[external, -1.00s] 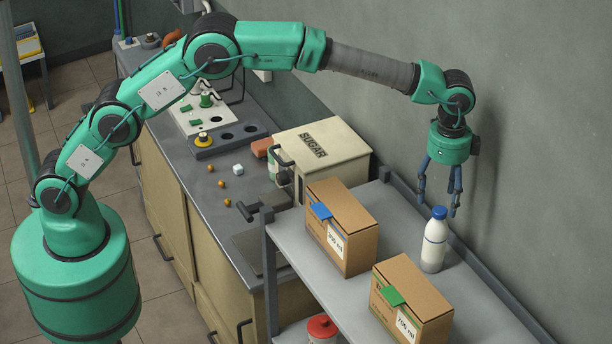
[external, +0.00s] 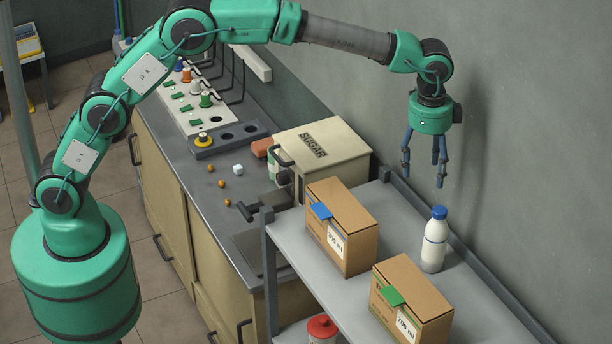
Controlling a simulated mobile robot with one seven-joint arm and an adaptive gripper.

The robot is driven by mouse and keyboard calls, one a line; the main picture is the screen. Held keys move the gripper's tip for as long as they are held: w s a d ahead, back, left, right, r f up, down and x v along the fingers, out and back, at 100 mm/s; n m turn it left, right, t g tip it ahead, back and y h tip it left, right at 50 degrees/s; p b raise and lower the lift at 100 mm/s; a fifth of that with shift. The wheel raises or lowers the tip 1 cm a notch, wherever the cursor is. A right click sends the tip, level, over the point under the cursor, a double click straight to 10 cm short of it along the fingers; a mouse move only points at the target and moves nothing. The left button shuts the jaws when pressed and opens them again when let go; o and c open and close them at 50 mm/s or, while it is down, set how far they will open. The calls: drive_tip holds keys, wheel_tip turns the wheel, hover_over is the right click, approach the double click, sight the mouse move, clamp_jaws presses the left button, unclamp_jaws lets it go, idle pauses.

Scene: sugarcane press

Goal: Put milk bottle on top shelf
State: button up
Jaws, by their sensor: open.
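The milk bottle (external: 434,242) is white with a blue cap and a dark band. It stands upright on the top shelf (external: 462,307), near the wall side and behind the two cardboard boxes. My gripper (external: 424,174) hangs with its fingers pointing down, above the shelf and up from the bottle. The fingers are spread open and empty, apart from the bottle.
A cardboard box with a blue tab (external: 341,228) and one with a green tab (external: 411,300) stand on the same shelf. The sugar box (external: 318,155) sits on the counter behind. A red-lidded container (external: 322,328) shows on a lower level. A raised rail runs along the wall side.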

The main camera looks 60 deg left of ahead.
drive_tip(key=s+a+r+n+t, duration=0.1)
drive_tip(key=s+a+r+n, duration=0.2)
drive_tip(key=s+a+r, duration=0.85)
drive_tip(key=s+a+r+n+t, duration=0.25)
drive_tip(key=s+a+r, duration=0.5)
drive_tip(key=a, duration=0.65)
drive_tip(key=s+a+f+n, duration=0.2)
drive_tip(key=s+a, duration=0.2)
drive_tip(key=s, duration=0.6)
drive_tip(key=s+a+f+n+t, duration=0.1)
drive_tip(key=s+a+f+n, duration=0.1)
drive_tip(key=s+a, duration=0.3)
drive_tip(key=s+a+f+n, duration=0.2)
drive_tip(key=s+a+f, duration=0.2)
drive_tip(key=s, duration=1)
drive_tip(key=shift+s+a+f+t, duration=0.2)
drive_tip(key=shift+s+a+t, duration=0.05)
drive_tip(key=shift+s+t, duration=0.1)
drive_tip(key=shift+f, duration=0.1)
wheel_tip(320, 180, down, 19)
drive_tip(key=b, duration=1.9)
drive_tip(key=shift+r, duration=0.2)
